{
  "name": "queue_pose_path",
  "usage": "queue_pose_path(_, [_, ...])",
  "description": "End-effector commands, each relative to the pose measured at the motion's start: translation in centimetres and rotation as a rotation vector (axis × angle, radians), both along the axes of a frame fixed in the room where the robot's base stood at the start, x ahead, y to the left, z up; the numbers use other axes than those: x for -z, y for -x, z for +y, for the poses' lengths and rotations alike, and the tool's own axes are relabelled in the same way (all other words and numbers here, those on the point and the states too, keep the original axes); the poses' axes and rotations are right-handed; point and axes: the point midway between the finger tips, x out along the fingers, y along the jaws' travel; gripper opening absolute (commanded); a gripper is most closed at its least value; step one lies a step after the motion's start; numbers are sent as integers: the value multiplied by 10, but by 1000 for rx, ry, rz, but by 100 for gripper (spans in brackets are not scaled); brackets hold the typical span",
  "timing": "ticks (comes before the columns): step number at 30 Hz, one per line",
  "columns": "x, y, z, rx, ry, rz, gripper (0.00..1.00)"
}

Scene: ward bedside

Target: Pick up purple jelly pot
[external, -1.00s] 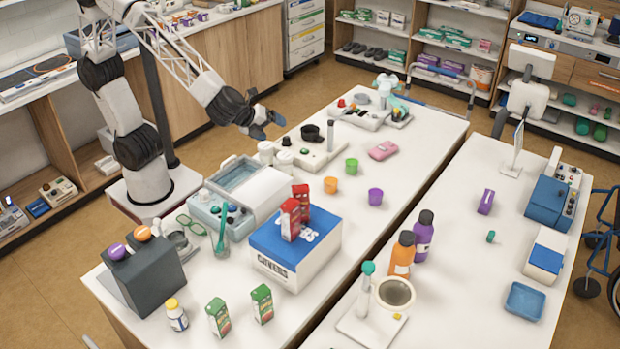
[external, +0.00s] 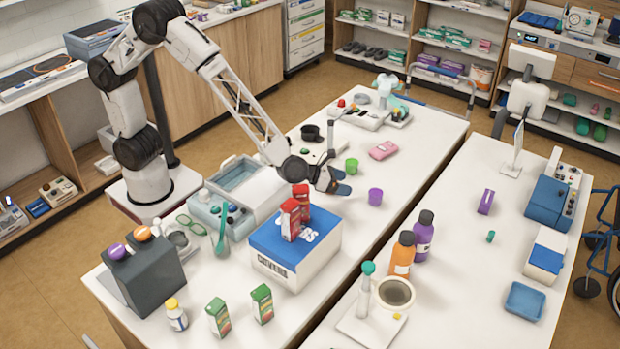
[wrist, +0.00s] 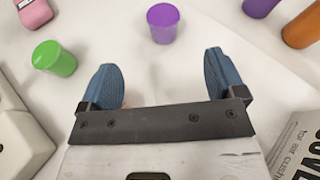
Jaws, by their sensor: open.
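The purple jelly pot (external: 375,197) stands upright on the white table, to the right of my gripper (external: 342,181) in the external view. In the wrist view the purple jelly pot (wrist: 163,23) shows at the top centre, beyond the fingertips and a little right of midway between them. My gripper (wrist: 160,78) has its two blue fingers spread wide, with nothing between them. It is apart from the pot. In the external view the wrist partly hides the fingers.
A green pot (external: 351,166) stands just behind my gripper; it also shows at left in the wrist view (wrist: 55,58). A pink item (external: 383,150) lies farther back. A blue-topped white box (external: 318,262) with red cartons (external: 291,220) stands in front. The table right of the purple pot is clear.

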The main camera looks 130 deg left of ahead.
Motion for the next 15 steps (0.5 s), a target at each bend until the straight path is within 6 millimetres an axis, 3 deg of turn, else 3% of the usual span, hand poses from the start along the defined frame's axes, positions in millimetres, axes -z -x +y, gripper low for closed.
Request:
queue_pose_path(4, [10,-5,2,29,-23,21,89])
queue_pose_path(15, [10,-6,1,32,-24,21,89])
